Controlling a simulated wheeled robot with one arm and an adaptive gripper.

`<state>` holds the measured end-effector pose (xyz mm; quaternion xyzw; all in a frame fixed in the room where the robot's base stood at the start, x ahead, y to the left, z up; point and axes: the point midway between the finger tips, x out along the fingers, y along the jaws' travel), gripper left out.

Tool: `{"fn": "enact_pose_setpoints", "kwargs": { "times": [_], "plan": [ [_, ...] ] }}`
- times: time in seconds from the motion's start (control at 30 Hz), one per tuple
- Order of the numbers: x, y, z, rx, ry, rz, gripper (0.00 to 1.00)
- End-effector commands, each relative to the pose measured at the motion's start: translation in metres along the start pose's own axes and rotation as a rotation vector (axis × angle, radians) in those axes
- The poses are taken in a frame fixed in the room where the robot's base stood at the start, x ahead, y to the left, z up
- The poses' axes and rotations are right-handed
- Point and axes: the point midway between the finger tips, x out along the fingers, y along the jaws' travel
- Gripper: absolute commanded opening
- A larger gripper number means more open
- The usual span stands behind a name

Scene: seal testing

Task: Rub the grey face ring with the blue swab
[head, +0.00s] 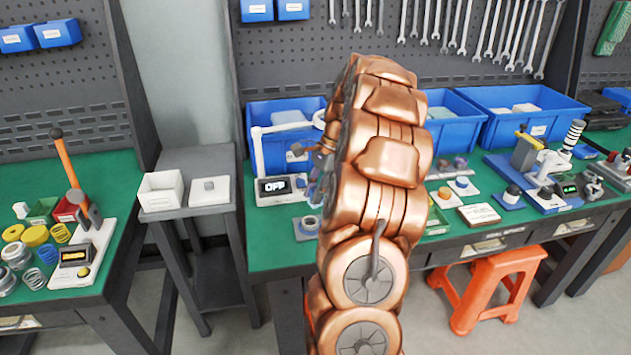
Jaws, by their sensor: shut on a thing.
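My gripper (318,180) is mostly hidden behind my copper-coloured arm, and only its left side shows. It is shut on a small bluish thing, apparently the blue swab; its shape and tip are too small and covered to make out.
A white device with an OFF display (272,186) stands left of my gripper. Blue bins (455,122) line the back of the bench (270,250). Small fixtures (463,184) stand to the right of my arm. A grey side stand (187,212) holds a white box. An orange stool (497,285) stands below.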

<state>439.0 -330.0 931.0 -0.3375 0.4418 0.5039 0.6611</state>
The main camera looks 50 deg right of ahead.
Motion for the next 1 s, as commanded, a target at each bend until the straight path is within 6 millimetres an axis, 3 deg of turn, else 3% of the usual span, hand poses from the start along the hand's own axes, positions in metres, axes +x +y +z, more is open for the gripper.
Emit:
{"fn": "enact_pose_setpoints", "kwargs": {
  "times": [0.3,1.0],
  "plan": [
    [-0.02,0.0,0.012,-0.004,-0.002,0.004,0.0],
    [-0.02,0.0,0.011,-0.004,-0.001,0.003,0.0]
  ]
}}
